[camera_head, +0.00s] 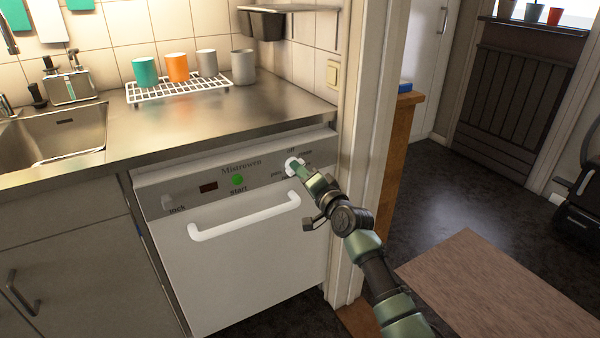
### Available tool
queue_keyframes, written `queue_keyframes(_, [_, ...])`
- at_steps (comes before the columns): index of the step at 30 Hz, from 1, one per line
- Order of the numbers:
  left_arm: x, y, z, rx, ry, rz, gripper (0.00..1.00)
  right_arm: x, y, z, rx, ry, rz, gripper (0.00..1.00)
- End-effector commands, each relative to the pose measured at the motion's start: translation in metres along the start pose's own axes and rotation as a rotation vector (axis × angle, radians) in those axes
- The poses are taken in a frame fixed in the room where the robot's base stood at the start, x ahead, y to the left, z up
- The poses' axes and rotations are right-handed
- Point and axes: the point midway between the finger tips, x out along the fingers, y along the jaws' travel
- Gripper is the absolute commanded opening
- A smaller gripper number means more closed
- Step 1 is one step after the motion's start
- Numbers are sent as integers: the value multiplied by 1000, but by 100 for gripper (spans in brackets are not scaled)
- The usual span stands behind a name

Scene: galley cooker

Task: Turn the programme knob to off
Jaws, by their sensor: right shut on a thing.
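The white programme knob (291,165) is on the right of the dishwasher's control panel (215,178), with printed labels around it and "off" above. My right gripper (298,168) is at the knob, shut on it, and partly covers it and some labels. Which label the knob points to cannot be told. The arm comes in from the lower right. My left gripper is not in view.
The dishwasher door has a white bar handle (245,215) below the panel. A green start button (238,181) and a dark display (208,188) lie left of the knob. A door frame (362,150) stands close on the right. The steel worktop (200,118) overhangs above.

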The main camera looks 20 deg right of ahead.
Motion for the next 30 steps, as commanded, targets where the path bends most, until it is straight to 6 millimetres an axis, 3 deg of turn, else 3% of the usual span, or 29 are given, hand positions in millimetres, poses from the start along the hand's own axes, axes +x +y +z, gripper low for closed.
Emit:
queue_keyframes(8, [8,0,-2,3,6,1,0,0,1,0,-266,-3,3,0])
queue_keyframes(17, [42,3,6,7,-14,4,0,0,0,0,-550,-4,3,0])
queue_keyframes(30, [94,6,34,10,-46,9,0,0,0,0,-915,-5,2,0])
